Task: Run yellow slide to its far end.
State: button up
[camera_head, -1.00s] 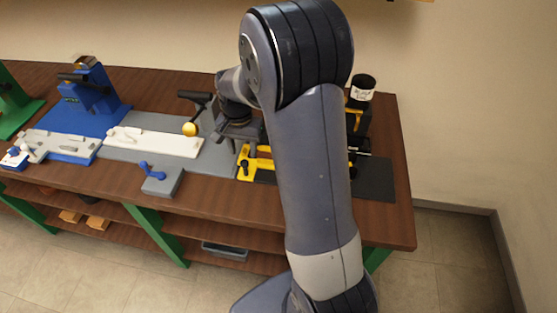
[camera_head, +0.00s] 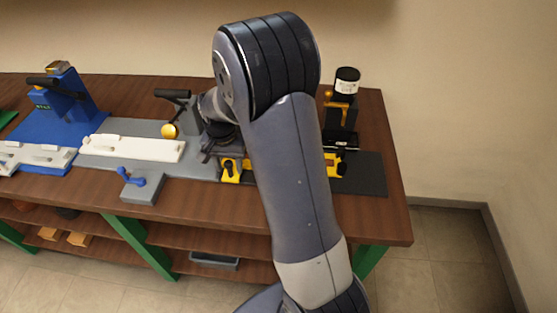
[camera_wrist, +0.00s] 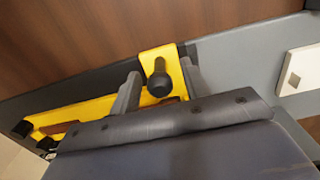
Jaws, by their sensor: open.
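The yellow slide (camera_wrist: 85,115) lies along a dark track in the wrist view. Its upright yellow end plate carries a black knob (camera_wrist: 159,80). My gripper (camera_wrist: 160,85) is open, with one finger on each side of the knob; I cannot tell whether either finger touches it. In the head view the slide's knob end (camera_head: 231,169) shows just below my gripper (camera_head: 222,155), and another yellow part of it (camera_head: 333,165) shows right of my arm. My arm hides the slide's middle.
A black track plate (camera_head: 362,175) extends right of the slide, with bare bench beyond. To the left are a white slide (camera_head: 130,148), a grey block with a blue lever (camera_head: 140,185) and a blue fixture (camera_head: 65,105).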

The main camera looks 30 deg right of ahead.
jog(key=shift+c, duration=0.2)
jog(key=c, duration=0.7)
jog(key=shift+s+d, duration=0.5)
jog(key=shift+d, duration=0.2)
jog(key=shift+s+d+b, duration=0.15)
jog(key=shift+s+d, duration=1)
jog(key=shift+d, duration=0.45)
jog(key=shift+s+d+b, duration=0.15)
jog(key=shift+s+d, duration=1)
jog(key=shift+d, duration=0.4)
jog(key=shift+s+d+b, duration=0.15)
jog(key=shift+s+d, duration=1)
jog(key=shift+d, duration=0.45)
jog(key=shift+o, duration=0.5)
jog(key=shift+s, duration=0.1)
jog(key=shift+o, duration=0.6)
jog(key=shift+d, duration=0.15)
jog(key=o, duration=0.5)
jog(key=shift+s+d, duration=0.15)
